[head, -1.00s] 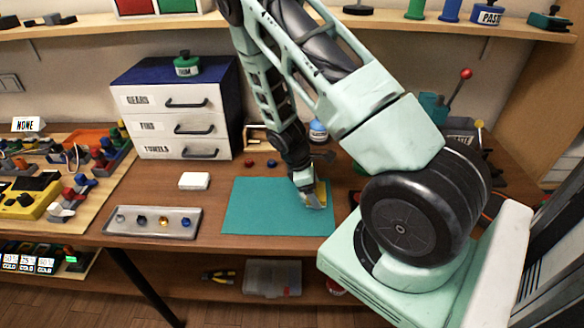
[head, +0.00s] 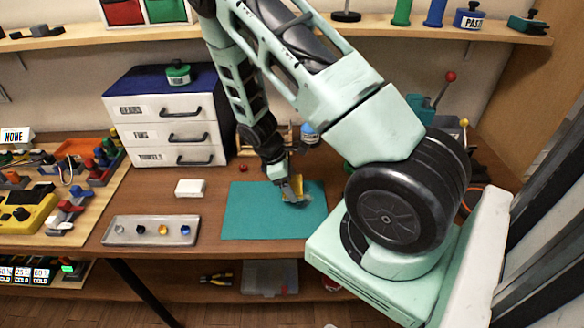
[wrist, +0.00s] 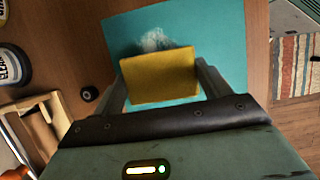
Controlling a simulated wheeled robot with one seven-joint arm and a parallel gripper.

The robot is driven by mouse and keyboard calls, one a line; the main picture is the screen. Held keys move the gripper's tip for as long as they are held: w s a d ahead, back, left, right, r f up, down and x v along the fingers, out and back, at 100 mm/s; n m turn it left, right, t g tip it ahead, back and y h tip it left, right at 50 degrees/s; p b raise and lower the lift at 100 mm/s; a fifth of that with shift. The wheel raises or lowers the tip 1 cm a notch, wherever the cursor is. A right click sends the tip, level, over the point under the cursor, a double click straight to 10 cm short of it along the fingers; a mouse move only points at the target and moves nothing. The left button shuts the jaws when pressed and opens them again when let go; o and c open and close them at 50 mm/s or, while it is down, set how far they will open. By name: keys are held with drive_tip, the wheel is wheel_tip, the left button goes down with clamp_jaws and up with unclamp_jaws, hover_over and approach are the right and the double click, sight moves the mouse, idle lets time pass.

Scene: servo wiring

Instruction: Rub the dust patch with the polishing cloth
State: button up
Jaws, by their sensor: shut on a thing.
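My gripper (wrist: 160,88) is shut on a yellow polishing cloth (wrist: 160,76), held between its two fingers. The cloth also shows in the head view (head: 293,188), low over the right part of a teal mat (head: 250,215). A whitish dust patch (wrist: 155,40) lies on the mat, right at the far edge of the cloth in the wrist view. A grey smudge of it shows beside the gripper in the head view (head: 301,202). The cloth may hide part of the patch. I cannot tell whether the cloth touches the mat.
A grey tray (head: 150,241) with several small knobs and a white block (head: 189,187) stand left of the mat. A drawer cabinet (head: 165,125) stands behind. In the wrist view, a bottle (wrist: 14,66) and a wooden frame (wrist: 40,125) are at the left.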

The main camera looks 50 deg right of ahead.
drive_tip(key=shift+r+p, duration=1.2)
drive_tip(key=shift+r, duration=0.65)
drive_tip(key=shift+d, duration=0.1)
